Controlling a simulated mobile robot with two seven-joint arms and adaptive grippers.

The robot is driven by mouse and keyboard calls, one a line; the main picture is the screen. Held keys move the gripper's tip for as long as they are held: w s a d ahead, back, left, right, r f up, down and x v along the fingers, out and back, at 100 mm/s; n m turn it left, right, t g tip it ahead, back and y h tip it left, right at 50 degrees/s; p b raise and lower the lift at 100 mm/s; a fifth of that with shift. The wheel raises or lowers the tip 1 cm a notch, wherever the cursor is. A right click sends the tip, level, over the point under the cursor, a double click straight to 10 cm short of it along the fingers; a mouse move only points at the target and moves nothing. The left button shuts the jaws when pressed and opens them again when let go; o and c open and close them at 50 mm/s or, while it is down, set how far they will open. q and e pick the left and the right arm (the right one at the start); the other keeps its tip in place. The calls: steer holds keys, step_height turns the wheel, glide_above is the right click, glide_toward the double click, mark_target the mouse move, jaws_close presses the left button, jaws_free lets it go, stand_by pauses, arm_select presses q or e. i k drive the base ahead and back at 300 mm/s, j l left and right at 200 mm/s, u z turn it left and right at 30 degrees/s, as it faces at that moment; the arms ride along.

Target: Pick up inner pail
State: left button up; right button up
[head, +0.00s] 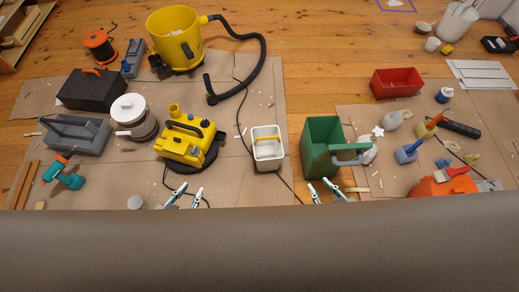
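A small white pail (267,156) with a yellow handle stands upright on the brown floor covering, near the middle of the head view. I cannot tell for sure which of these the task calls the inner pail. My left gripper (190,190) is at the lower left of the white pail, apart from it, with its fingertips spread and nothing between them. My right gripper (320,188) is just in front of the green bin in the picture, fingertips apart and empty. I cannot tell whether it touches the bin.
A yellow machine (188,144) stands left of the white pail, with a dark cord nearby. A yellow bucket (174,45) with a black hose is behind. Tools crowd the right cardboard. A broad brown surface (260,250) fills the bottom and hides my arms.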

mark_target(268, 147)
steer(key=i+j, duration=0.1)
steer(key=j, duration=0.4)
steer(key=i+j, duration=0.1)
steer(key=j, duration=0.4)
steer(key=i+j+z, duration=0.1)
steer(key=z, duration=1.25)
steer(key=i+z, duration=0.3)
steer(key=i, duration=0.15)
